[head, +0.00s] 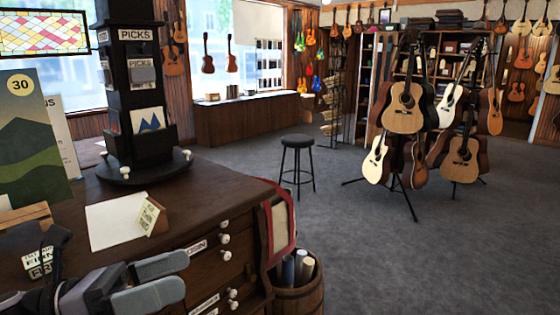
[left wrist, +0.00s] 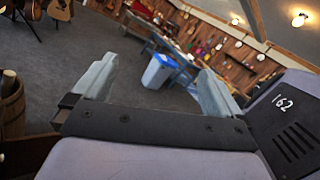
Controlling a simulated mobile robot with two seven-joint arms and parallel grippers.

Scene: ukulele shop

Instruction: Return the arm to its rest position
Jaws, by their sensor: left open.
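My left gripper (head: 182,273) is at the lower left of the head view, in front of the wooden counter with drawers (head: 165,205). Its two grey fingers are apart with nothing between them. In the left wrist view, the left gripper (left wrist: 157,66) also shows its fingers wide apart and empty, with the shop floor and far wall beyond. My right gripper is in neither view.
The counter holds a dark picks stand (head: 135,100), a white sheet (head: 115,220) and a small card (head: 149,217). A barrel with rolled tubes (head: 298,290) stands beside it. A stool (head: 297,165) and guitar stand (head: 410,190) are on the open carpet. A blue-and-white bin (left wrist: 158,72) stands farther off.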

